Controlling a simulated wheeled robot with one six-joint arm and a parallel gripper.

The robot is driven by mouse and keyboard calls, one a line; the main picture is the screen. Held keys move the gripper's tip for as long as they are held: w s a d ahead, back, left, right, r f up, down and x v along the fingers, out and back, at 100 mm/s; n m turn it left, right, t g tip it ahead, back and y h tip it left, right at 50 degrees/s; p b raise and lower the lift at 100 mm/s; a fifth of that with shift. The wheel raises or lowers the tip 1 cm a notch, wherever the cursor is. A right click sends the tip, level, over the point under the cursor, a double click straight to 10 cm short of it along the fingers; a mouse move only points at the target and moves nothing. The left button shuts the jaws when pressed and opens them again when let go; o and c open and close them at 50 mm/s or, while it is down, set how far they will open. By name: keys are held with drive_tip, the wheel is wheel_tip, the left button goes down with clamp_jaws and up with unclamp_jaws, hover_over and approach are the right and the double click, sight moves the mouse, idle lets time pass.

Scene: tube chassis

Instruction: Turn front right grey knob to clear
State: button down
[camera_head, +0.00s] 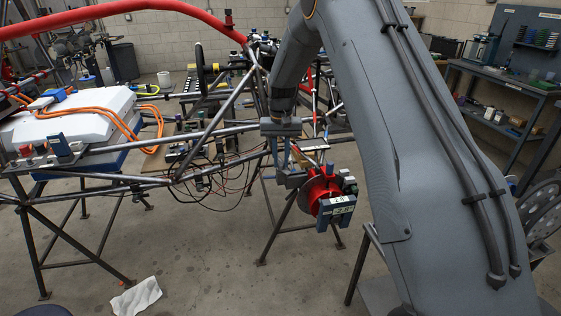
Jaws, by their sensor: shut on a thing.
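My gripper (283,158) hangs from my arm in the middle of the view, fingers pointing down. It is shut on a small grey part (293,179) at the front right corner of the tube chassis (225,105). This part looks like the grey knob, but it is small and partly covered by the fingers, so its turn position cannot be read. Right beside it is a red round hub (321,189) with a blue box (337,213) bearing a white label in front.
Dark stands (279,228) hold up the chassis. A white battery box (75,113) with orange cables lies on the left. A red tube (130,8) crosses the upper left. A white cloth (136,297) lies on the floor. A shelf bench (500,85) stands at the right.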

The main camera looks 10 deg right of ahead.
sight(281, 163)
drive_tip(key=m+b, duration=0.1)
drive_tip(key=m, duration=0.5)
drive_tip(key=shift+s+m, duration=0.1)
drive_tip(key=shift+m, duration=0.3)
idle(0.4)
drive_tip(key=c, duration=1.6)
unclamp_jaws()
wheel_tip(281, 163, up, 8)
drive_tip(key=shift+f+b, duration=0.1)
drive_tip(key=shift+b, duration=0.95)
